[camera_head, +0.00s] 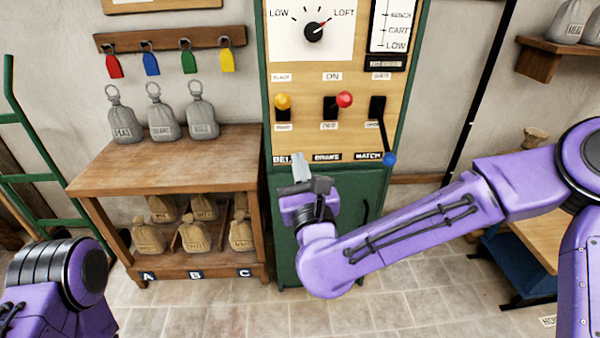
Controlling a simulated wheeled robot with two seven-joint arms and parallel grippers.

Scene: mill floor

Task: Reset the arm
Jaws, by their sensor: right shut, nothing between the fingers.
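My right arm (410,232) reaches in from the right, across the front of the green cabinet. My right gripper (300,170) is shut and empty, its fingers pointing up just below the control panel's lower labels. I cannot tell whether it touches the panel. My left arm (62,285) shows only in part at the lower left, and its gripper is out of view.
The control panel (300,92) has a dial (313,32) and levers with yellow (283,101), red (344,99) and blue (389,159) knobs. A wooden table (170,158) holds grey sacks, with tan sacks below. A blue-legged bench stands at right. Floor in front is clear.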

